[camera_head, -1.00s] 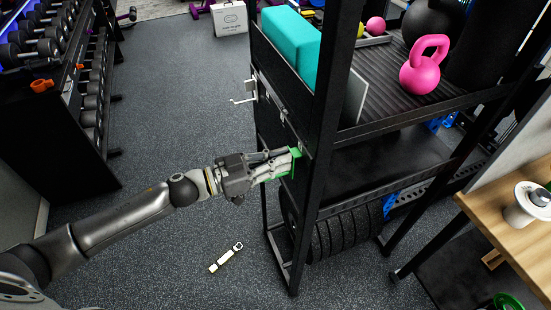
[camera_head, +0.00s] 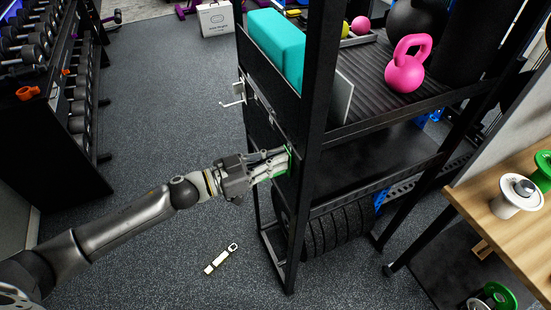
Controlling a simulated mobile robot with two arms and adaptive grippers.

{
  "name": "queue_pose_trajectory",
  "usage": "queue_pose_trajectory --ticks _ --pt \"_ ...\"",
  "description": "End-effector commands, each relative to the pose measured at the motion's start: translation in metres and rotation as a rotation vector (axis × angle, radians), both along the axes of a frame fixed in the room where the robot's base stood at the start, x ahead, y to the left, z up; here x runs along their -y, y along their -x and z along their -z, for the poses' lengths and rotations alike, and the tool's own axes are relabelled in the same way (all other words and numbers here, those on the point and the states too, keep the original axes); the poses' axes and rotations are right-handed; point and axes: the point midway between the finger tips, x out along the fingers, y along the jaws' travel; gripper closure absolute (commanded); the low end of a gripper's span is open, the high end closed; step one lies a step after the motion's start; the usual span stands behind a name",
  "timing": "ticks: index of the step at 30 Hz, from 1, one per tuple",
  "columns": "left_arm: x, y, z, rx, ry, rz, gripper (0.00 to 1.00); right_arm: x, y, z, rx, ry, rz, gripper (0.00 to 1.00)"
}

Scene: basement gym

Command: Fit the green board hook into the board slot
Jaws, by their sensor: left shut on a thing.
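The green board hook (camera_head: 289,157) is between the fingertips of my left gripper (camera_head: 282,163), at the side of the black rack. My left gripper is shut on it, and the fingers cover much of it. The hook is at or very near the dark side board (camera_head: 262,130) of the rack. I cannot tell whether it sits in a slot, as the slot is not clearly visible. A white hook (camera_head: 236,93) is on the same board, further up and left. My right gripper is not in view.
The black rack (camera_head: 318,120) carries a teal block (camera_head: 276,42) and a pink kettlebell (camera_head: 408,64). A white-and-tan strap-like thing (camera_head: 221,258) lies on the floor. A wooden table (camera_head: 500,225) stands at right, a dumbbell rack (camera_head: 50,115) at left. The floor between the racks is clear.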

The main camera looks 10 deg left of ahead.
Motion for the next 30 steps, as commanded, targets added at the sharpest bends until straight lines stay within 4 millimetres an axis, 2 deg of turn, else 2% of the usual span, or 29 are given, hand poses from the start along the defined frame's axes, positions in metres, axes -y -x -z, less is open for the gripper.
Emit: queue_pose_trajectory --ticks 1,2,7,16,20,30 --pt "0.001 0.0 -0.002 0.0 0.001 0.001 1.0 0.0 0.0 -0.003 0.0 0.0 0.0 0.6" --pt "0.001 0.0 -0.001 0.001 0.001 0.001 0.91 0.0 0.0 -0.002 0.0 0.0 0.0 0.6" --pt "0.0 0.0 -0.001 0.001 0.0 0.001 0.69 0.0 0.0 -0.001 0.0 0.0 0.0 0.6" --pt "0.0 0.0 0.0 0.0 -0.001 0.0 0.68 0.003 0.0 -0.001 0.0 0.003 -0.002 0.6" --pt "-0.007 0.004 0.001 0.0 -0.002 -0.001 0.68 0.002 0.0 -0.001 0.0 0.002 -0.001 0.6" --pt "-0.054 0.037 0.001 -0.004 -0.004 -0.001 0.68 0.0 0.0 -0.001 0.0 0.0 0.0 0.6"
